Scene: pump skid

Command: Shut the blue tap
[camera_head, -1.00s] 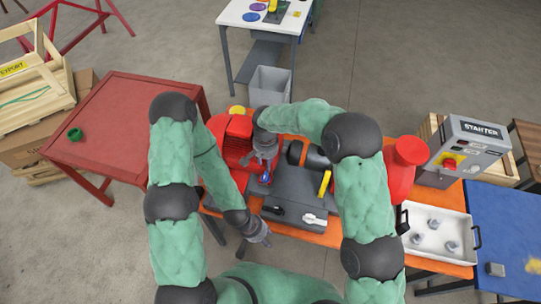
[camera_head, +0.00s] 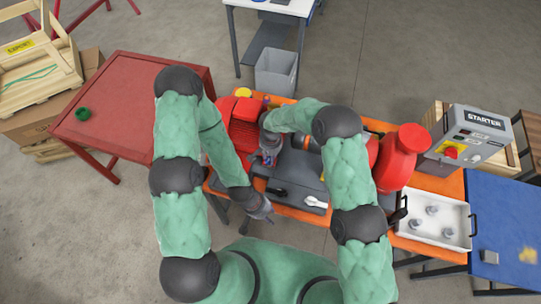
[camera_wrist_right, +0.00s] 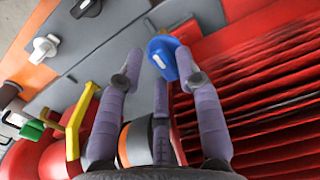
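The blue tap (camera_wrist_right: 172,58) sits on the grey skid panel beside the red ribbed motor (camera_wrist_right: 260,85); its handle has a white mark. In the right wrist view my right gripper (camera_wrist_right: 162,85) is open, with its fingers spread on either side of the blue tap; I cannot tell whether they touch it. In the head view my right gripper (camera_head: 269,155) is over the panel beside the motor (camera_head: 243,122) and mostly covers the blue tap. My left gripper (camera_head: 258,213) is open and empty at the front edge of the orange bench.
A black tap (camera_wrist_right: 86,8) and a white tap (camera_wrist_right: 45,47) are on the same panel. A yellow handle (camera_wrist_right: 80,120) and a green handle (camera_wrist_right: 30,130) stand nearby. The white tray (camera_head: 435,219) and starter box (camera_head: 470,135) are to the right.

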